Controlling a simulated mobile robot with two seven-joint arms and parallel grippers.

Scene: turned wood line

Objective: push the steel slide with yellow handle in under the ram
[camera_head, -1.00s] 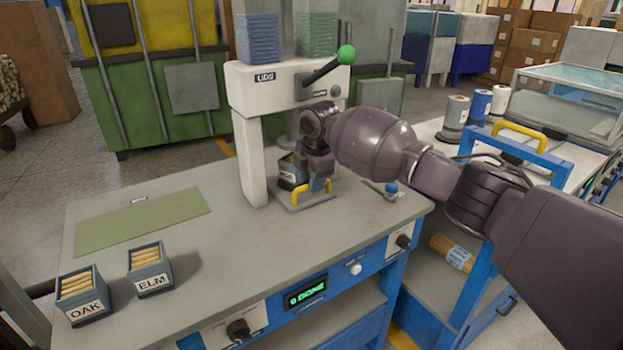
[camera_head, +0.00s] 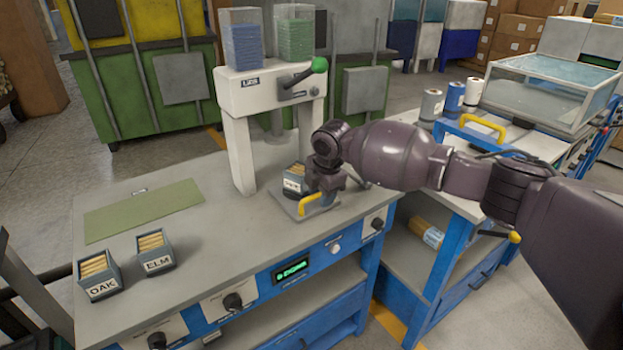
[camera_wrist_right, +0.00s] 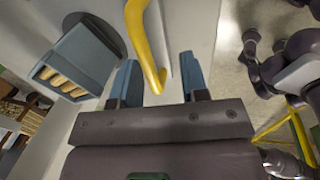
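The steel slide (camera_head: 284,204) sits on the bench in front of the white press, drawn out toward the front edge. Its yellow handle (camera_head: 309,203) is on the front end. A dark box of sticks (camera_head: 293,182) with a white label stands on the slide; it also shows in the wrist view (camera_wrist_right: 78,62). My right gripper (camera_head: 322,196) is low at the handle. In the wrist view its two fingers (camera_wrist_right: 158,72) are apart, with the yellow handle (camera_wrist_right: 146,45) between them and gaps showing. My left gripper is not in view.
The press frame (camera_head: 240,150) has a green-knobbed lever (camera_head: 319,65) and stacks of lids on top. OAK (camera_head: 98,278) and ELM (camera_head: 154,253) boxes stand at the bench's left, near a green mat (camera_head: 145,210).

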